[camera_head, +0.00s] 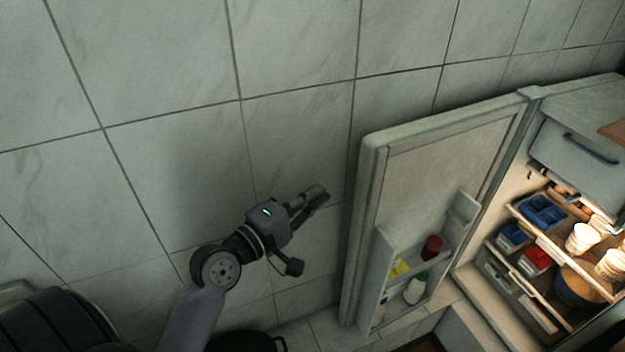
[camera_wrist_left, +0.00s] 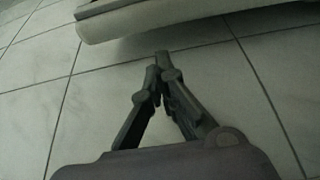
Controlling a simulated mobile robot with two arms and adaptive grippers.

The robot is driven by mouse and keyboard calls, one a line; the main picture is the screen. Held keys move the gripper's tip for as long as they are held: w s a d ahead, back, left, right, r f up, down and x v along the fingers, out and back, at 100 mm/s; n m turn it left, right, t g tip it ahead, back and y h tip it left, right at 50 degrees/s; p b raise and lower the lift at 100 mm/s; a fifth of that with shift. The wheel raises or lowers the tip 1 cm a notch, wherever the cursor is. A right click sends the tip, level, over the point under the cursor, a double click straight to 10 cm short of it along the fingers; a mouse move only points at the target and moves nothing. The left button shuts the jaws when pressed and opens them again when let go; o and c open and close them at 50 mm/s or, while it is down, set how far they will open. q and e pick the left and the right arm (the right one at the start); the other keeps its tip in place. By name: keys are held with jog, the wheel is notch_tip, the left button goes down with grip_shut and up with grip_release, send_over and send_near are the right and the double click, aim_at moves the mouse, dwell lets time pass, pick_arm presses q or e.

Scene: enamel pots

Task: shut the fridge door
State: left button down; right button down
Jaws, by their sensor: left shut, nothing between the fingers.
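The fridge door (camera_head: 437,165) stands wide open in the head view, its inner side facing me. Its shelf holds a red jar (camera_head: 431,247) and a white bottle with a green top (camera_head: 415,288). The fridge body (camera_head: 478,300) is at the right with its inside showing. My left gripper (camera_head: 320,192) is shut and empty, left of the door's free edge and apart from it, in front of the tiled wall. In the left wrist view the fingers (camera_wrist_left: 161,58) meet at their tips, just below the door's pale edge (camera_wrist_left: 170,20). My right gripper is not in view.
Inside the fridge are blue bins (camera_head: 543,212), white tubs (camera_head: 581,238) and an orange-brown pot (camera_head: 578,285). A dark pot (camera_head: 245,342) stands at the bottom, below my left arm. The tiled wall (camera_head: 170,90) runs behind; the space left of the door is free.

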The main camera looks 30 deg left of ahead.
pick_arm(q)
jog(key=p+x, duration=0.1)
jog(key=x, duration=0.7)
jog(key=shift+w, duration=0.25)
jog(key=shift+d, duration=0.1)
